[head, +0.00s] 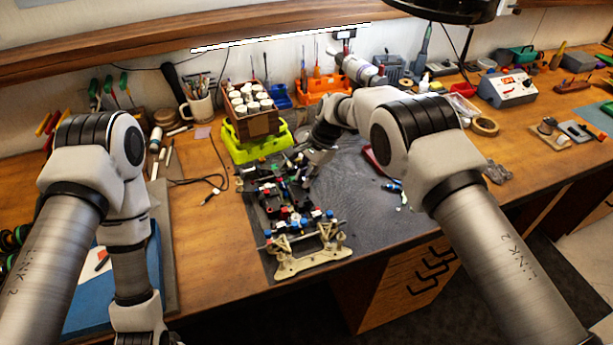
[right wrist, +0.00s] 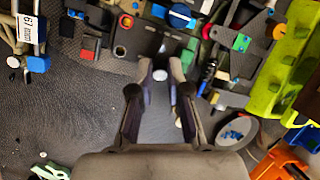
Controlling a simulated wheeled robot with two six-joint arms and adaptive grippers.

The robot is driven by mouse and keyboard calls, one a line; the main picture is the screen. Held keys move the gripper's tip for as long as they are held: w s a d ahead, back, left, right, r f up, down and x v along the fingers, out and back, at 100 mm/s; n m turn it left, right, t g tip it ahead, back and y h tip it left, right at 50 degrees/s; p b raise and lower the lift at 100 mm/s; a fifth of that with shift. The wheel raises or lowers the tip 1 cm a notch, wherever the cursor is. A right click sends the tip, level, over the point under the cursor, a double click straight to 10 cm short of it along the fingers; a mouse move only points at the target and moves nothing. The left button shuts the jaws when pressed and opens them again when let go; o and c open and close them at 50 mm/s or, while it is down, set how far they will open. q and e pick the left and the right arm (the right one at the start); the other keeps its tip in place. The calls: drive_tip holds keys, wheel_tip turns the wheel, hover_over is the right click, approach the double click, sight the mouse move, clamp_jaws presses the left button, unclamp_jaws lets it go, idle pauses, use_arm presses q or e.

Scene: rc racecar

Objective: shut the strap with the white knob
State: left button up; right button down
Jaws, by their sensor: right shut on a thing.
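The RC racecar chassis (head: 292,218) lies on the dark mat with its cream end part toward me. My right gripper (head: 303,178) reaches down at the chassis's far right side. In the right wrist view its two fingers (right wrist: 160,76) are close together, with the small round white knob (right wrist: 160,74) between their tips. The knob is beside a black plate of the car (right wrist: 138,38). I cannot clearly make out the strap or how far open it stands. My left arm hangs at the left, and its gripper is out of view.
A lime-green tray (head: 243,153) with a wooden box of white-capped bottles (head: 250,112) stands just behind the car. An orange bin (head: 327,88) is farther back. A round dish (right wrist: 236,132) lies near the right fingers. The mat right of the car (head: 360,215) is mostly clear.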

drive_tip(key=c, duration=1.1)
unclamp_jaws()
drive_tip(key=shift+c, duration=0.2)
drive_tip(key=shift+r, duration=0.15)
drive_tip(key=v, duration=1.1)
drive_tip(key=shift+d+r, duration=0.15)
drive_tip(key=shift+r, duration=0.2)
